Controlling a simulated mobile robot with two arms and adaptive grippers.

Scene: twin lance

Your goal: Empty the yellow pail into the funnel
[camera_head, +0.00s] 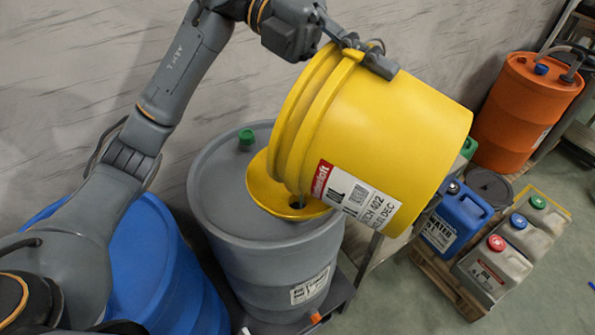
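The yellow pail (400,125) is tipped well over on its side above the grey drum, with its ribbed rim end to the left and its base to the right. A white and red label shows on its side. My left gripper (368,58) is shut on the pail at its upper edge, near the rim. The yellow funnel (262,188) sits on top of the grey drum (222,190), under the pail's rim end, which partly covers it. A dark hole shows in the funnel. The pail's mouth and any contents are hidden. My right gripper is not in view.
A blue drum (165,270) stands left of the grey drum, and an orange drum (525,105) stands at the back right. A blue jerrycan (455,220) and grey jerrycans (490,272) sit on a wooden pallet at the right. Open floor shows at the lower right.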

